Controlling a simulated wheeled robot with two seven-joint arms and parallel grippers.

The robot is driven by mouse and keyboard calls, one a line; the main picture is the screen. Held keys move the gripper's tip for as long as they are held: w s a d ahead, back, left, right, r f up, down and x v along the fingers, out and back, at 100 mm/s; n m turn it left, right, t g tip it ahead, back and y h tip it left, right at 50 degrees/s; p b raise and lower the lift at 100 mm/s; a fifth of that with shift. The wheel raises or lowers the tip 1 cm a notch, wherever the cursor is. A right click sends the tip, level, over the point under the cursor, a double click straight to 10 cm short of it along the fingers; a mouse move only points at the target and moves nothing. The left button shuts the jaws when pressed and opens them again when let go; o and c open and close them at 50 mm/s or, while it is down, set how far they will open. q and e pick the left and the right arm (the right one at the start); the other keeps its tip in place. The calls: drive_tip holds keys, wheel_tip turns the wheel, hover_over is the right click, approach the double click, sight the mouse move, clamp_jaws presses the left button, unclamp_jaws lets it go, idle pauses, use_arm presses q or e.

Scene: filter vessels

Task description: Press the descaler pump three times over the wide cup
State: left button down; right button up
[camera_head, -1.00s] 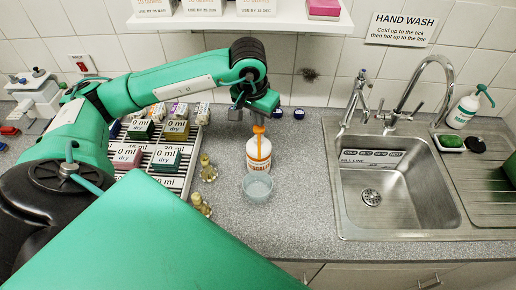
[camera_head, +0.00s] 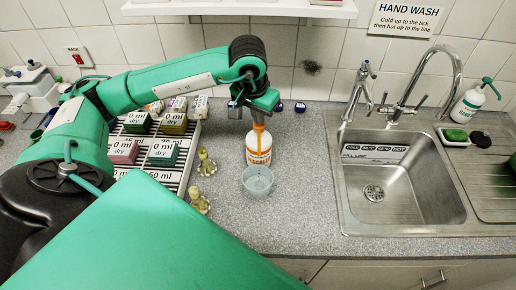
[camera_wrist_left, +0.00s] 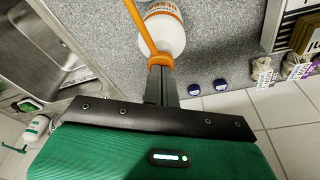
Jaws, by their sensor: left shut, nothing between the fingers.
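The descaler bottle (camera_head: 258,152) is white with orange print and an orange pump (camera_head: 258,126); it stands upright on the grey counter. The clear wide cup (camera_head: 257,183) stands right in front of it, below the pump's orange spout. My left gripper (camera_head: 258,119) is shut and empty, pointing down with its fingertips at the pump top. In the left wrist view the fingertips (camera_wrist_left: 160,72) meet the orange pump head (camera_wrist_left: 160,59), and the bottle (camera_wrist_left: 163,30) lies beyond; the cup is out of that view. My right gripper is not in view.
A rack (camera_head: 185,175) with coloured blocks labelled in ml stands left of the bottle. Two small brass-coloured pieces (camera_head: 206,163) stand between them. A steel sink (camera_head: 400,195) with a tap lies right. The counter between bottle and sink is clear.

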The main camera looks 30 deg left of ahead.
use_arm(q)
drive_tip(key=shift+r+p, duration=0.3)
drive_tip(key=shift+r, duration=1.35)
drive_tip(key=shift+f, duration=0.15)
drive_tip(key=shift+f+b, duration=1.55)
drive_tip(key=shift+b, duration=0.35)
drive_tip(key=shift+r, duration=0.15)
drive_tip(key=shift+r+p, duration=0.4)
drive_tip(key=shift+r, duration=1.1)
